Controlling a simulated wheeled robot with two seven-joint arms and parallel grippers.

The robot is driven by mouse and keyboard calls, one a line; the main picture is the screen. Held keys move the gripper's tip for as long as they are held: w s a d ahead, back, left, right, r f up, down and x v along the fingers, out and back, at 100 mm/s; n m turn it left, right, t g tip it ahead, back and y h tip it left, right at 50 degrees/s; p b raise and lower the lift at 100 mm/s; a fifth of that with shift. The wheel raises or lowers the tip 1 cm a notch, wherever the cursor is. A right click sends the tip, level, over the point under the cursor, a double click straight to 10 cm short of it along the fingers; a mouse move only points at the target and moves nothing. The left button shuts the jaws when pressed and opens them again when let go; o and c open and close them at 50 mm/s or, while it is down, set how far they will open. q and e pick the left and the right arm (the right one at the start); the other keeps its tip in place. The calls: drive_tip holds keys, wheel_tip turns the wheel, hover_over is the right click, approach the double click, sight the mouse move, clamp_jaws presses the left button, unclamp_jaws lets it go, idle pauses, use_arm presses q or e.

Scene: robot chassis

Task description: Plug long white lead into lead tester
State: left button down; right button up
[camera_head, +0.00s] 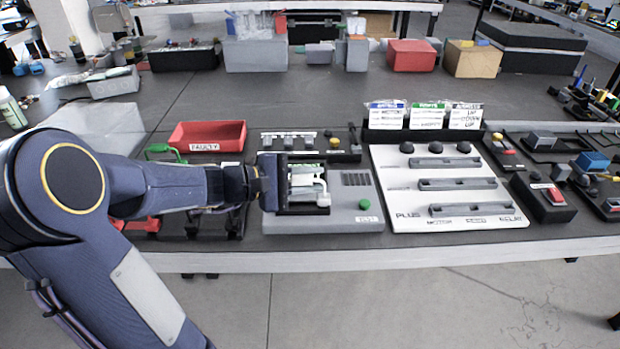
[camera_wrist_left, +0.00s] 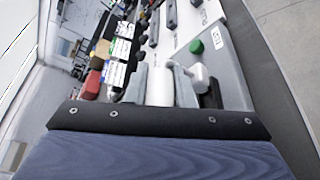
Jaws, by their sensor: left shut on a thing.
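The lead tester (camera_head: 345,222) is a grey box with a green button, a row of dark slots and a small label. It stands near the front edge of the bench. My left gripper (camera_head: 306,186) is over its left part and shut on the white lead (camera_head: 308,192). In the left wrist view the white lead (camera_wrist_left: 200,78) shows a bent white end beside the grey fingers, close to the tester (camera_wrist_left: 232,82) and its green button. I cannot tell whether the lead's end touches or enters a socket. My right gripper is not in view.
A red tray (camera_head: 208,135) labelled FAULTY lies behind my left arm. A white board (camera_head: 400,188) with grey racks is right of the tester. Labelled boxes (camera_head: 427,117) stand behind the board. Dark fixtures (camera_head: 548,197) crowd the right.

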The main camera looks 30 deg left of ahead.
use_arm(q)
drive_tip(key=shift+f+b, duration=0.5)
drive_tip(key=shift+f, duration=0.1)
drive_tip(key=shift+f+b, duration=0.3)
drive_tip(key=shift+f, duration=0.05)
drive_tip(key=c, duration=1.2)
unclamp_jaws()
drive_tip(key=shift+o, duration=0.2)
drive_tip(key=v, duration=0.8)
drive_tip(key=shift+r+p, duration=0.1)
drive_tip(key=shift+p, duration=0.2)
drive_tip(key=shift+d, duration=0.1)
